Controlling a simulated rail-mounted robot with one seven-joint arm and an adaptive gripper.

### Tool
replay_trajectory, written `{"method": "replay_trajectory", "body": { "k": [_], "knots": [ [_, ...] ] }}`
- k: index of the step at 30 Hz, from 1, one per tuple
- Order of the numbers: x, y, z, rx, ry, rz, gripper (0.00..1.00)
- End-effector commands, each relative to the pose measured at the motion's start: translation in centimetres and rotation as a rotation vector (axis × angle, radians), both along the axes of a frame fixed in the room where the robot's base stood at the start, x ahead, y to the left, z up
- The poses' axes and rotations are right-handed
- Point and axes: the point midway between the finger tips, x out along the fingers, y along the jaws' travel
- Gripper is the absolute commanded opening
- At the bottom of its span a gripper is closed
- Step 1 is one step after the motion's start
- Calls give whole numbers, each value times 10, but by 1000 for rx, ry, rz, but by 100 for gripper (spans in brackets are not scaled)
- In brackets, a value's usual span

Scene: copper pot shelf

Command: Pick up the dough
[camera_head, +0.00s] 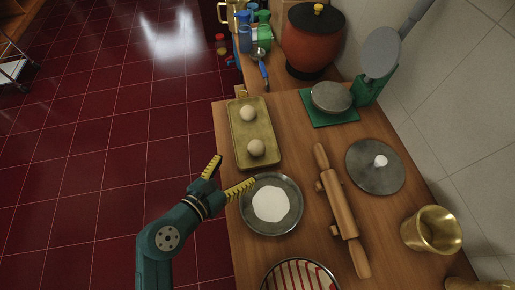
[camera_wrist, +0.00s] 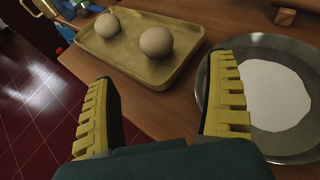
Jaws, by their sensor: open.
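Two round beige dough balls sit on a brass tray (camera_head: 241,148): one dough ball (camera_head: 248,113) toward the far end, the other dough ball (camera_head: 256,148) nearer my gripper. In the wrist view the near dough ball (camera_wrist: 156,41) is right of the other dough ball (camera_wrist: 107,25), on the same tray (camera_wrist: 152,76). A flat white round (camera_head: 271,202), possibly flattened dough, lies in a grey metal plate (camera_head: 246,217). My gripper (camera_head: 226,178) has yellow ridged fingers spread wide and empty. It is just short of the tray's near end, left of the plate.
A rolling pin on a wooden stand (camera_head: 340,205), a round lid with a white knob (camera_head: 375,167) and a brass cup (camera_head: 431,231) are to the right. A green press (camera_head: 332,108) and a brown pot (camera_head: 310,42) stand farther back. A striped bowl (camera_head: 300,276) is at the front.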

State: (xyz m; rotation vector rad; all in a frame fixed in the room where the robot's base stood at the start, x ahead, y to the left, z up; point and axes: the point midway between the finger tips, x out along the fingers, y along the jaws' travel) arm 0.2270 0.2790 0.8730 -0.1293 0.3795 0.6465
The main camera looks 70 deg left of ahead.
Motion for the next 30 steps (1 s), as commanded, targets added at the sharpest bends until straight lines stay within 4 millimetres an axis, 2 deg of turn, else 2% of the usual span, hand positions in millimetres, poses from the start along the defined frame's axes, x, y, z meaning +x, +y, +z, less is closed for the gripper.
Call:
{"method": "replay_trajectory", "body": {
  "k": [1,6,11,19,28,30],
  "knots": [
    [12,7,-7,6,-1,-8,88],
    [38,28,-22,4,-1,-4,88],
    [50,38,-26,4,-1,-2,88],
    [79,69,-39,2,-1,-3,88],
    [83,73,-39,0,0,1,87],
    [83,73,-39,0,0,1,74]
  ]
}}
